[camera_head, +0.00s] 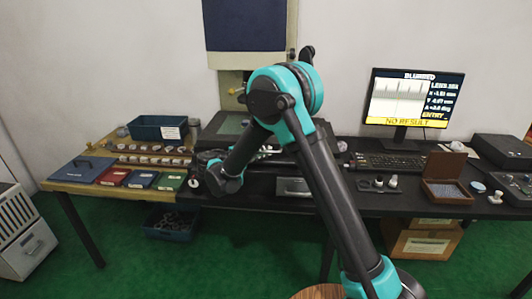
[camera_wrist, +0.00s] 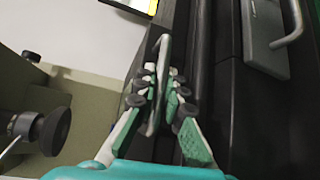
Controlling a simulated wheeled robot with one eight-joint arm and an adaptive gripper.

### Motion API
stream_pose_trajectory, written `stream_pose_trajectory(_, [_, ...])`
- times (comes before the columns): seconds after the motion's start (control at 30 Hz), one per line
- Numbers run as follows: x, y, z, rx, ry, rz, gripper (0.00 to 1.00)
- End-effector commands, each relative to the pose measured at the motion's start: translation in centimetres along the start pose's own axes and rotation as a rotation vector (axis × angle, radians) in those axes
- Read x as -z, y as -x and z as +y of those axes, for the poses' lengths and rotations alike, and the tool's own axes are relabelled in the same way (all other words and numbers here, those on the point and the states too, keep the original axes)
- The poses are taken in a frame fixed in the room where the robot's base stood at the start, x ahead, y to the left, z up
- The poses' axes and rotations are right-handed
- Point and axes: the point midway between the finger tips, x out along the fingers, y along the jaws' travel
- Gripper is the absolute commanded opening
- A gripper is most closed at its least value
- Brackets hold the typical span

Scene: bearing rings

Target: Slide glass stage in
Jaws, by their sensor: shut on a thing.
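In the wrist view my gripper (camera_wrist: 160,88) is shut on a thin metal bar handle (camera_wrist: 163,45), which passes between its green-padded fingers. The handle lies along the front of a dark machine body (camera_wrist: 216,110). In the head view a dark machine with a greenish glass-like top (camera_head: 228,123) stands at the back of the table, partly behind my arm. I cannot tell how far the glass stage is slid in. My arm hides much of the machine's front.
A grey plate with another handle (camera_wrist: 268,40) is beside the gripped one. Ring trays (camera_head: 150,160), coloured folders (camera_head: 140,179) and a blue bin (camera_head: 158,128) stand left. A monitor (camera_head: 413,98) reading "BLURRED" and "NO RESULT", a keyboard (camera_head: 390,162) and a wooden box (camera_head: 447,193) stand right.

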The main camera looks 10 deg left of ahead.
Motion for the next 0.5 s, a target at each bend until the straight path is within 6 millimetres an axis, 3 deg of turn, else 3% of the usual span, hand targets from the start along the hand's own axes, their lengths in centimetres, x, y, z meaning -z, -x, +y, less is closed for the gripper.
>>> stream_pose_trajectory(0.1, [0.19,0.11,-0.02,0.000,0.000,0.006,0.20])
stream_pose_trajectory(0.5, [0.11,0.86,0.00,0.000,0.000,0.004,0.20])
